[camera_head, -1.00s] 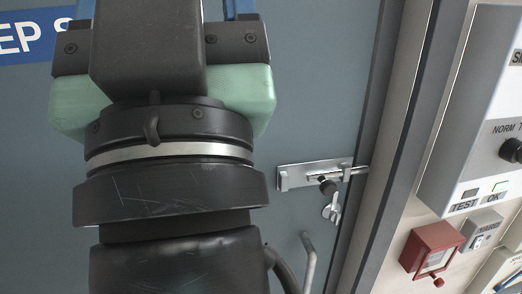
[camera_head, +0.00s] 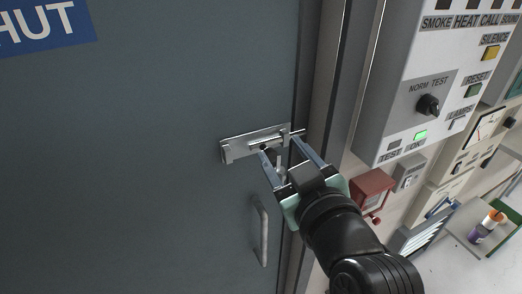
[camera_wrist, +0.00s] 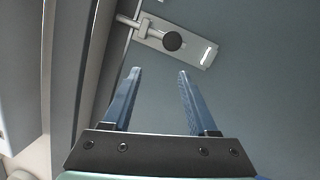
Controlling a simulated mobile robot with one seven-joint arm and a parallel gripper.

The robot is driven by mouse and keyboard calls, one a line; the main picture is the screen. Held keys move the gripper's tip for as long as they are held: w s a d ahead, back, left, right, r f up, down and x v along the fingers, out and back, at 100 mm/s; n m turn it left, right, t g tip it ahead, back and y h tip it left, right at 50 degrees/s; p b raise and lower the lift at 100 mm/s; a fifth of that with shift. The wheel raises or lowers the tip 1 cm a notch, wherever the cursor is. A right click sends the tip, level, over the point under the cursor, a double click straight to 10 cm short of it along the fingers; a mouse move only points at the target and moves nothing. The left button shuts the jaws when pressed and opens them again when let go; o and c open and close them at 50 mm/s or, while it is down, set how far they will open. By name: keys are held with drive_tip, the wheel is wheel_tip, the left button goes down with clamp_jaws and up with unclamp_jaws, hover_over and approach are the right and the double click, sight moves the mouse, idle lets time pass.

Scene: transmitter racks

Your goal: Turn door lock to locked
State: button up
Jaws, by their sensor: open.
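A metal slide bolt (camera_head: 240,148) is mounted on the grey-blue door (camera_head: 140,150), close to its right edge. Its rod points toward the door frame. In the wrist view the bolt plate (camera_wrist: 200,50) is at the top, with a round black knob (camera_wrist: 172,41) on it. The rod end (camera_wrist: 127,21) reaches toward the frame at upper left. My gripper (camera_head: 279,146) is open and empty, with its fingertips in front of the bolt's right part in the head view. In the wrist view the fingers (camera_wrist: 159,71) end below the knob, apart from it. A small key-like part below the bolt is mostly hidden.
A door handle (camera_head: 263,235) stands out below the bolt. The door frame (camera_head: 325,100) is just to the right. Beyond it are a grey alarm panel (camera_head: 410,100), a red box (camera_head: 371,190) and a small shelf (camera_head: 470,232).

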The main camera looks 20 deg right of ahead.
sight(283, 180)
drive_tip(key=s+d+f+g+y+p, duration=0.1)
drive_tip(key=s+d+f+g, duration=0.3)
drive_tip(key=f, duration=0.5)
drive_tip(key=w+f+t+p, duration=0.1)
drive_tip(key=w+f+p, duration=0.3)
drive_tip(key=w, duration=0.7)
drive_tip(key=shift+d+f, duration=0.2)
drive_tip(key=shift+f, duration=0.2)
clamp_jaws()
